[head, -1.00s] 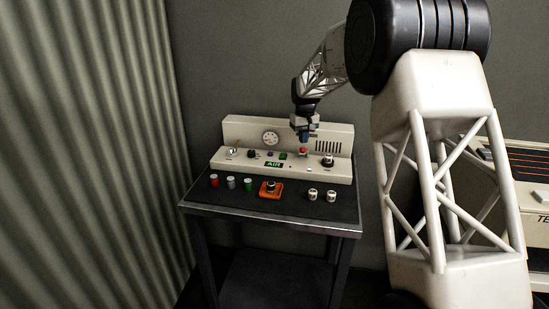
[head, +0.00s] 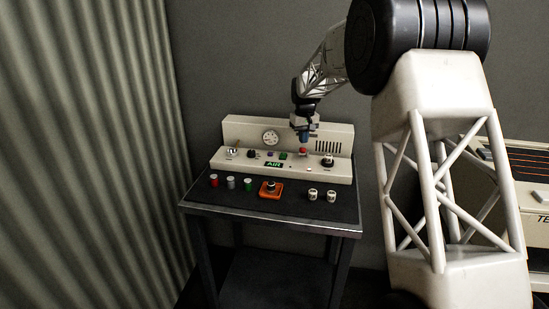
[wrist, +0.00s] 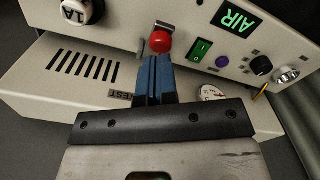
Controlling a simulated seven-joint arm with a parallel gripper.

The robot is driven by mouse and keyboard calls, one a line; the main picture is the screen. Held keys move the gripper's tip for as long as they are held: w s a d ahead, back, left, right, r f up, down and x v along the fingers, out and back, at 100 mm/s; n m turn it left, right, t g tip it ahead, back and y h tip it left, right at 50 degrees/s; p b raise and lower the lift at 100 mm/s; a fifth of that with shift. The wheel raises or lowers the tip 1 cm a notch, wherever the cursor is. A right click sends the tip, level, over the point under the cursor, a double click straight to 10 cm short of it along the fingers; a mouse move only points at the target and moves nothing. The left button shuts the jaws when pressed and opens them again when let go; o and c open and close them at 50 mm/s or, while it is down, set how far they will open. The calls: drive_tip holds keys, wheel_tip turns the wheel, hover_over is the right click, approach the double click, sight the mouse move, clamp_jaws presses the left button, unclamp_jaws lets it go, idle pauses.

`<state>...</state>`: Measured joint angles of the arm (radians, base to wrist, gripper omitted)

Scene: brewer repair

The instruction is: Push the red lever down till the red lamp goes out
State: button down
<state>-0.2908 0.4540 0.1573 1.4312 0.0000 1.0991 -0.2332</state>
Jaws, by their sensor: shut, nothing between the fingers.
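The red lever shows as a round red knob (wrist: 160,42) on the cream machine's sloped front panel, with a pale metal fitting beside it. The knob also shows in the head view (head: 303,151). My gripper (wrist: 157,62) is shut and empty, its blue fingertips right at the knob's edge. In the head view my gripper (head: 304,140) points down just above the knob. I cannot tell whether the fingertips touch it. I cannot make out a lit red lamp in either view.
The cream machine (head: 235,130) stands on a dark table (head: 335,212). Several canisters and an orange-based part (head: 271,194) stand in front.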

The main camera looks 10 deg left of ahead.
drive_tip(key=shift+f, duration=2.4)
drive_tip(key=shift+r, duration=0.2)
idle(0.3)
drive_tip(key=shift+r, duration=3.8)
